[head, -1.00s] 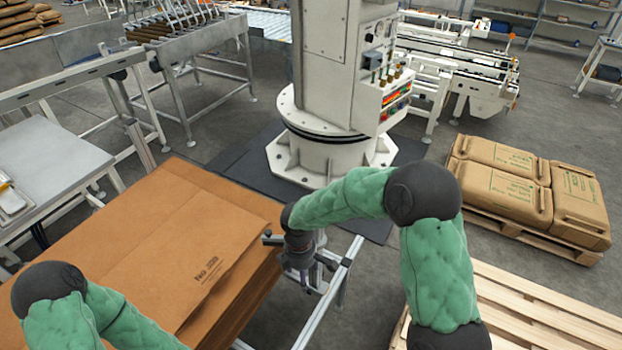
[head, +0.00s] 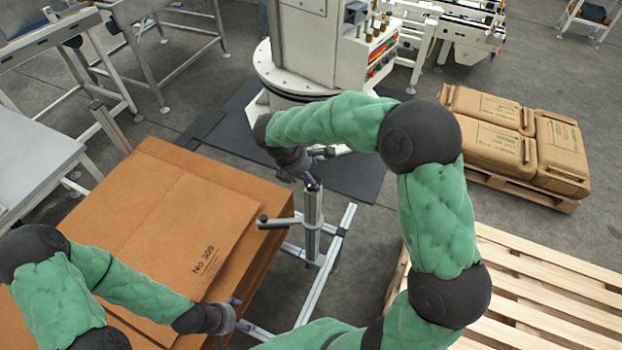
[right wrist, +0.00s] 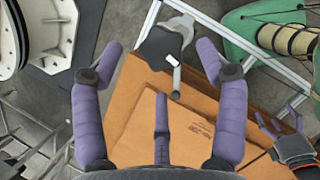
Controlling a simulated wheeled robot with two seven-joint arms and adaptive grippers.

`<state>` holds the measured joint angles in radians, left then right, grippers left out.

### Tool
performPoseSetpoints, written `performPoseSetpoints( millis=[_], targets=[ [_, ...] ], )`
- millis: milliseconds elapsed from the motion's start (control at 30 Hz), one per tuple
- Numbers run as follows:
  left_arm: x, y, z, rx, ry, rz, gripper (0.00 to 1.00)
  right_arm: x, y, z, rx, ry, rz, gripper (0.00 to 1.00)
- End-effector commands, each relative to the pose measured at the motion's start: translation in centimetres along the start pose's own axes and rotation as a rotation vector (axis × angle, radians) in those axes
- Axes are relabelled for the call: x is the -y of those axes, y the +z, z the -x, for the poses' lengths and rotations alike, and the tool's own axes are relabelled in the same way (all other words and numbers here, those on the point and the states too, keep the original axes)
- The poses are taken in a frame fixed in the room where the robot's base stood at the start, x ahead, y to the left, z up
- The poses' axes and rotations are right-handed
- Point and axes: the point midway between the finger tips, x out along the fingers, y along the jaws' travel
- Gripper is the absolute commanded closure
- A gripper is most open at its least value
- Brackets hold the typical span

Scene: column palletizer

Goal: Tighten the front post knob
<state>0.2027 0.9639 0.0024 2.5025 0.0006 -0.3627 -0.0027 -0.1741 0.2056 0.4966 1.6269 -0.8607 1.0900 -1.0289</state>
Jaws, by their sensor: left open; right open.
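A steel post (head: 312,215) stands on a low metal frame beside the cardboard stack in the head view. A dark knob end (head: 262,219) sticks out to its left. My right gripper (head: 312,182) is at the top of the post and partly hidden by its own arm. In the right wrist view my right gripper (right wrist: 160,60) is open and empty, with a dark lobed knob (right wrist: 161,44) ahead between its spread fingertips. I cannot tell if they touch. My left gripper (head: 236,312) is low, by the stack's front edge. It also shows in the right wrist view (right wrist: 270,128), open.
The stack of brown cardboard (head: 165,225) lies left of the post. A white machine column (head: 300,70) stands behind. An empty wooden pallet (head: 530,290) is at the right, with loaded brown sacks (head: 515,140) beyond it. Metal frame rails (head: 325,285) run around the post's foot.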

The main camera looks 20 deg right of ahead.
Motion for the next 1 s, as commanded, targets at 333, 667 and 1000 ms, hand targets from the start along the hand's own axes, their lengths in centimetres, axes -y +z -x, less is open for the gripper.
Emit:
performPoseSetpoints(
  millis=[333, 667, 1000],
  targets=[
    [0.1, 0.1, -0.2, 0.001, 0.0, 0.0, 0.13, 0.0, 0.0, -3.6, -0.001, 0.0, 0.0, 0.27],
    [0.1, 0.0, -0.2, 0.001, 0.0, 0.0, 0.13, 0.0, 0.0, -3.8, -0.001, 0.001, -0.001, 0.29],
    [0.1, 0.0, -0.2, 0.001, 0.0, 0.0, 0.13, 0.0, 0.1, -3.8, 0.001, 0.0, -0.001, 0.81]
  ],
)
